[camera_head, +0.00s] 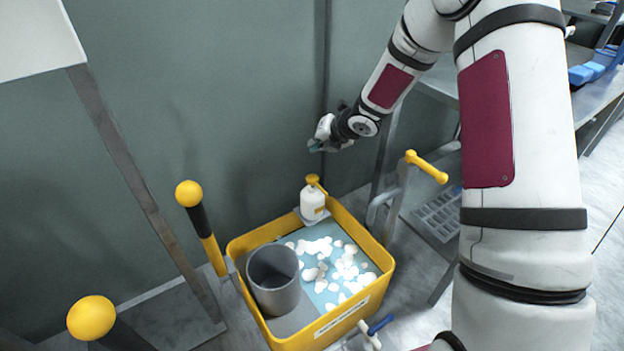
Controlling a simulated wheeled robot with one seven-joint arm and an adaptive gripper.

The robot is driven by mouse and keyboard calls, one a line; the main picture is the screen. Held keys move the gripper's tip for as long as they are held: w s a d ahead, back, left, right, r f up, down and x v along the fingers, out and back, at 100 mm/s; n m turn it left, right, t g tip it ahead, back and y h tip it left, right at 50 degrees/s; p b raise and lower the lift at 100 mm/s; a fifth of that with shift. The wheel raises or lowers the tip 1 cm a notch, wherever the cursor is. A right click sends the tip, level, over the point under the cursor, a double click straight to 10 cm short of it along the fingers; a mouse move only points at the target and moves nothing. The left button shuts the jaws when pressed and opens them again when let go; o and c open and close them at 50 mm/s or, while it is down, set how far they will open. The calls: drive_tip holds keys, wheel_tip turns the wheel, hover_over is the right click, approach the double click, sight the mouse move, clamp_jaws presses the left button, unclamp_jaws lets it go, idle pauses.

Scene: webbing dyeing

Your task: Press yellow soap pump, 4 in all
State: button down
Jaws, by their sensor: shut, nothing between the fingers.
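The soap pump is a white bottle (312,203) with a yellow pump head (314,181). It stands upright at the back corner of a yellow-rimmed tub. My gripper (314,147) is shut and empty. In the picture it sits just above the yellow pump head, with a visible gap between them. The exact depth between gripper and pump is hard to tell from this one view.
The yellow tub (384,262) holds blue liquid with white foam and a grey cylinder (274,280). Yellow-knobbed levers (188,194) stand at its left. A yellow-handled crank (427,167) stands at its right. A dark green wall (240,90) is close behind.

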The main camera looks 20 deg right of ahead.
sight(315, 176)
drive_tip(key=shift+f+b, duration=3.35)
drive_tip(key=shift+f, duration=0.6)
drive_tip(key=shift+f, duration=0.1)
drive_tip(key=shift+f+b, duration=0.3)
drive_tip(key=shift+b, duration=0.2)
drive_tip(key=shift+f+b, duration=0.85)
drive_tip(key=shift+f, duration=0.1)
drive_tip(key=shift+r, duration=0.1)
drive_tip(key=shift+r+p, duration=1.05)
drive_tip(key=shift+r, duration=0.2)
drive_tip(key=shift+r+p, duration=2.05)
drive_tip(key=shift+r, duration=0.45)
